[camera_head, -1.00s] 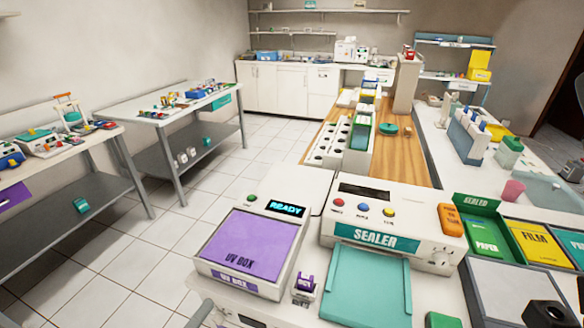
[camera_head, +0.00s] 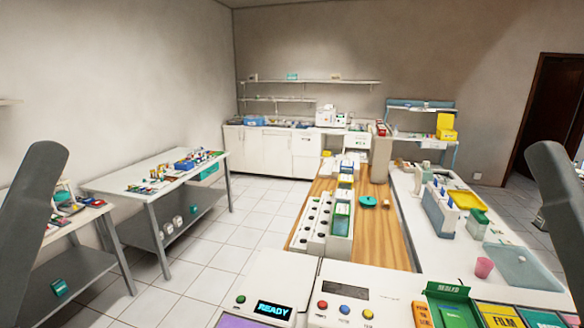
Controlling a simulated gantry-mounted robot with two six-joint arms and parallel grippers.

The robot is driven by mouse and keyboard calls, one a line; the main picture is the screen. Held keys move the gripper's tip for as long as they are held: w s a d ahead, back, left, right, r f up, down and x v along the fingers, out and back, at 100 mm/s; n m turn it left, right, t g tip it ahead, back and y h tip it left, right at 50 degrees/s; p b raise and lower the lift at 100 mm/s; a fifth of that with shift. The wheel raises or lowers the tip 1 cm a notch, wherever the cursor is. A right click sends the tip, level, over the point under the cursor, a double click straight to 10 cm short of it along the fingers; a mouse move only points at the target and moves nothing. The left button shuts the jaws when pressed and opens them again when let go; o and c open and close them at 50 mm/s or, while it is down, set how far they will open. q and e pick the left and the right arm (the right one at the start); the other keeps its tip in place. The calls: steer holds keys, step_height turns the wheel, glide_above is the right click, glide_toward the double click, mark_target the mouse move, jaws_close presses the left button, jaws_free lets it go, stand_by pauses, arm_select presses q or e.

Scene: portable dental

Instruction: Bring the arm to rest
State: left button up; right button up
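In the head view a dark grey link of my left arm (camera_head: 30,215) stands at the left edge, leaning to the right at its top. A matching link of my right arm (camera_head: 560,205) stands at the right edge, leaning to the left at its top. Neither gripper shows in the view, so I cannot see their fingers or whether they hold anything.
The sealer (camera_head: 340,300) and UV box (camera_head: 262,308) are cut off by the bottom edge. A wooden counter (camera_head: 385,235) with white racks runs away from me. A white counter (camera_head: 440,240) is on the right, tables (camera_head: 140,178) on the left. Tiled floor (camera_head: 215,250) lies clear between.

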step_height(320, 180, up, 30)
steer(key=p, duration=2.7)
steer(key=shift+h, duration=0.3)
